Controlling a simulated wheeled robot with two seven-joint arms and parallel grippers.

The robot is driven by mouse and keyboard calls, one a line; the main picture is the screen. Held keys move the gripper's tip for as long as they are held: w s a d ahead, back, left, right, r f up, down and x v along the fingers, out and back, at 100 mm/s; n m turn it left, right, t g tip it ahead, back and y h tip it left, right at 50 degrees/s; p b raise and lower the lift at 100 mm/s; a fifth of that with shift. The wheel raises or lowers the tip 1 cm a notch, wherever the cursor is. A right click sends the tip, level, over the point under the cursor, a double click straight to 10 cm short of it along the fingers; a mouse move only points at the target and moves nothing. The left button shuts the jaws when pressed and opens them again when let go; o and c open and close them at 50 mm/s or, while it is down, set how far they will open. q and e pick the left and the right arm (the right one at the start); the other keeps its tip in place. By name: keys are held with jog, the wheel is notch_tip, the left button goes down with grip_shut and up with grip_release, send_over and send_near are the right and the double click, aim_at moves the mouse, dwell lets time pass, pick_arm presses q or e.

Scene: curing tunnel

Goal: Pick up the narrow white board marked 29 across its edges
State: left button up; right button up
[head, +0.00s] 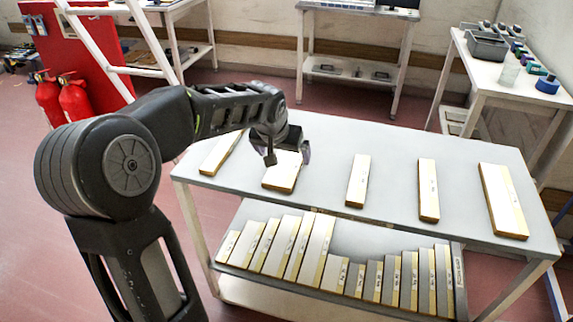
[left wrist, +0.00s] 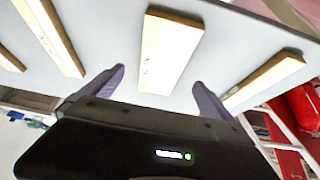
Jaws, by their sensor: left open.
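Several white boards with yellowish wood-coloured edges lie apart on the grey table top (head: 393,188). My left gripper (head: 288,154) is open over the second board from the left (head: 281,178), partly hiding it. In the left wrist view the same board (left wrist: 170,48) lies between and beyond the open fingers (left wrist: 159,78), with no finger seen touching it. It bears a small dark mark that I cannot read. Other boards are the far-left one (head: 219,155), the middle one (head: 358,180), a narrow one (head: 428,188) and a wide one (head: 503,200). I cannot make out which is marked 29.
A lower shelf holds a row of several upright boards (head: 292,247). Red fire extinguishers (head: 75,98) stand by a red panel at the back left. A side table (head: 490,70) with bins and bottles is at the back right. The table top between boards is clear.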

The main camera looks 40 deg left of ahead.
aim_at(286, 164)
pick_arm(q)
jog(key=x, duration=0.5)
jog(key=shift+s+a+f+p, duration=0.1)
jog(key=shift+a+f+p, duration=0.1)
jog(key=shift+p, duration=0.2)
jog(key=shift+d, duration=0.1)
dwell(0.3)
jog(key=c, duration=1.5)
